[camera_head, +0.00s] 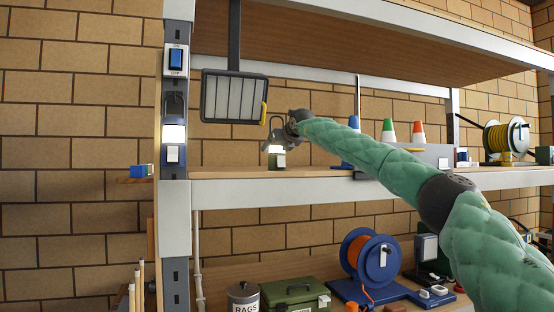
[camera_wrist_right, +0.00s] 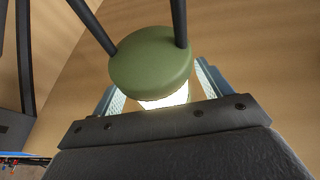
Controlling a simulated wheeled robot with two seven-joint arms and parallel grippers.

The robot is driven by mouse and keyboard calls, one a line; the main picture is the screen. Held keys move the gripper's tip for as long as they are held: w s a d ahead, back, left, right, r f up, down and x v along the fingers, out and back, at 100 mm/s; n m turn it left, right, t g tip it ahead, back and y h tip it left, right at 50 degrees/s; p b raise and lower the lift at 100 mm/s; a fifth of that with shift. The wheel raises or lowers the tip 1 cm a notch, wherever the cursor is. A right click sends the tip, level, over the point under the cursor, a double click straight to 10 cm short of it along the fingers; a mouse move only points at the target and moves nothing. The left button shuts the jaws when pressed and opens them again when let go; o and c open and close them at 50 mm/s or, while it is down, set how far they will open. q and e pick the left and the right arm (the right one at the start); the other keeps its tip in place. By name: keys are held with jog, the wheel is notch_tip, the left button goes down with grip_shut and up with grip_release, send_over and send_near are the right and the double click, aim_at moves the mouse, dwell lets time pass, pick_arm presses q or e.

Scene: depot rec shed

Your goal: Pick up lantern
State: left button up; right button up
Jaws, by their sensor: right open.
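The lantern (camera_head: 278,160) stands upright on the middle shelf, with a green base, a glowing white middle and a dark handle above. In the right wrist view its green round cap (camera_wrist_right: 150,62) and bright lamp part fill the middle, with two dark handle bars rising from the cap. My right gripper (camera_head: 282,138) is at the upper part of the lantern. In the right wrist view the open fingers (camera_wrist_right: 158,80) show on either side of the lamp part; I cannot tell whether they touch it. My left gripper is not in view.
A hanging flat lamp panel (camera_head: 234,97) is just left of and above the lantern. The shelf post (camera_head: 174,220) stands at left. Blue, green (camera_head: 388,131) and orange cones and a cable reel (camera_head: 506,138) stand further right. An upper shelf (camera_head: 330,45) overhangs.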

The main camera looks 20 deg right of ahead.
jog(key=shift+c, duration=0.3)
grip_shut()
jog(key=shift+w+r, duration=0.1)
jog(key=shift+r, duration=0.05)
